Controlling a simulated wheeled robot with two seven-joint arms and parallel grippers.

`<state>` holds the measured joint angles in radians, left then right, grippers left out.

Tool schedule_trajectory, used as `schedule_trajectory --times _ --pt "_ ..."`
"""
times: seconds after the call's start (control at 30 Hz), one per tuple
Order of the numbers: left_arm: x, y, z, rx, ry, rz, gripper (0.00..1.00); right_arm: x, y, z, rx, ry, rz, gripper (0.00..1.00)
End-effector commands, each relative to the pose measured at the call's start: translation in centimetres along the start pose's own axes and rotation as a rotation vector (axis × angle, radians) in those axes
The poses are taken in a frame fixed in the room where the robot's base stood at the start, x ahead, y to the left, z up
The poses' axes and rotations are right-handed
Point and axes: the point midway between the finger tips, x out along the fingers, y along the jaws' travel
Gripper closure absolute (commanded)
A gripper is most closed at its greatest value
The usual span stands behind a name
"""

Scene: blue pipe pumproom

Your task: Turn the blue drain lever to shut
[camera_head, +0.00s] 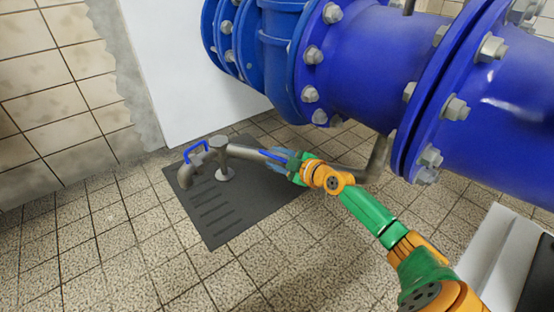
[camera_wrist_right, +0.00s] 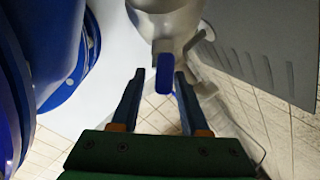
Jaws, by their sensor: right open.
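In the right wrist view a blue lever (camera_wrist_right: 165,70) on a grey metal fitting (camera_wrist_right: 170,20) shows between the fingertip lines of my right gripper (camera_wrist_right: 158,77). The fingers are apart, one on each side of the lever in the picture; I see no contact. In the head view my right gripper (camera_head: 280,157) is at the grey drain pipe (camera_head: 242,151), pointing left. Blue parts there overlap, and I cannot tell fingers from lever. A blue handle (camera_head: 195,151) also sits above the grey spout (camera_head: 186,177) at the pipe's left end. My left gripper is not in view.
A dark slotted mat (camera_head: 232,225) lies under the spout and a round-footed grey post (camera_head: 224,174). A big blue flanged pipe (camera_head: 365,60) runs above and behind my right gripper. A white panel (camera_head: 180,80) stands behind. The tiled floor at left front is clear.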

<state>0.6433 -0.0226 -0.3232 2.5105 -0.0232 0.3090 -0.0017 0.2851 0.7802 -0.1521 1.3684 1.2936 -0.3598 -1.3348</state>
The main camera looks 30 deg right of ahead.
Motion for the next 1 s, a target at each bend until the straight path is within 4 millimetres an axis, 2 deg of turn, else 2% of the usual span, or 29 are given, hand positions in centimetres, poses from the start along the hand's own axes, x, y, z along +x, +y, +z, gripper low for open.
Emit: schedule_trajectory --times 0.07,0.23,0.67,1.0 --pt "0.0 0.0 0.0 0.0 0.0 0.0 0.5 0.0 0.0 0.0 0.0 0.0 0.0 0.55" --pt "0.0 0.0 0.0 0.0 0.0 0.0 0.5 0.0 0.0 0.0 0.0 0.0 0.0 1.0" --pt "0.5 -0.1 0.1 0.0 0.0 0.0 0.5 -0.1 0.0 -0.1 0.024 0.0 0.03 1.0" --pt "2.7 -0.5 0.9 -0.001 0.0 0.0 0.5 -0.1 0.2 -0.3 0.156 -0.001 0.23 1.0"
